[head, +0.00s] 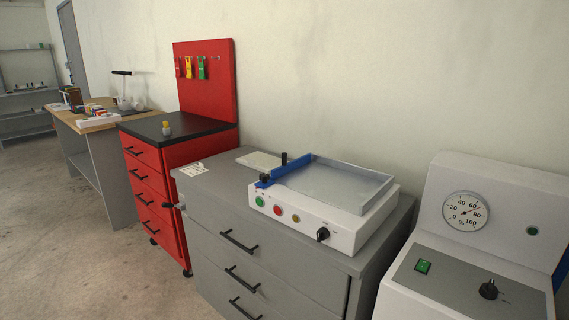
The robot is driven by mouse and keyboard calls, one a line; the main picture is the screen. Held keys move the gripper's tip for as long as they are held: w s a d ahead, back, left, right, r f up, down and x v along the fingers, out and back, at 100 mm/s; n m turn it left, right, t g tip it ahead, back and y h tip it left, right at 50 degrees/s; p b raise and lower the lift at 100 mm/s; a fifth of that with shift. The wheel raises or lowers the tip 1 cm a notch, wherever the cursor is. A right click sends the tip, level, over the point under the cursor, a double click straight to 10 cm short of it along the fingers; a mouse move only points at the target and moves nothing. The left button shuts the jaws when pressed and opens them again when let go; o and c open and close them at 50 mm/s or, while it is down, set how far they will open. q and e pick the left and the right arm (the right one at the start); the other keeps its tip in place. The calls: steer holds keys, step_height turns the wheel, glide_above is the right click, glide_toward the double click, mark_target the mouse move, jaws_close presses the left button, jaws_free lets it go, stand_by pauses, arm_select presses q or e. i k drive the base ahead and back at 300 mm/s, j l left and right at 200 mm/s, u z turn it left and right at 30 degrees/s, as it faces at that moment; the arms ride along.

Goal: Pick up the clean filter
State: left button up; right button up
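I cannot make out a clean filter for certain in the head view. A small grey object with a yellow top (167,129) stands on the black top of the red cabinet, too small to identify. A flat pale item (259,160) lies on the grey cabinet behind the white machine, partly hidden by it. Neither of my grippers is in view.
A white machine (305,229) with coloured buttons and a blue bar stands on the grey drawer cabinet (216,201). A gauge machine (465,212) is at the right. The red cabinet (180,158) and a cluttered wooden bench (70,117) stand left. Floor at lower left is clear.

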mark_target(261, 162)
steer(key=i+j+z, duration=0.1)
steer(key=z, duration=0.3)
steer(key=i+j+z, duration=0.1)
steer(key=j+z, duration=0.15)
steer(key=z, duration=0.15)
steer(key=j+z, duration=0.25)
steer(key=z, duration=0.15)
steer(key=i+j+z, duration=0.1)
steer(key=j+z, duration=0.15)
steer(key=z, duration=0.15)
steer(key=j+z, duration=0.2)
steer(key=j, duration=0.35)
steer(key=j+z, duration=0.15)
steer(key=j, duration=0.35)
steer(key=k+j+z, duration=0.2)
steer(key=j, duration=0.35)
steer(key=j+z, duration=0.15)
steer(key=j, duration=0.35)
steer(key=k, duration=0.05)
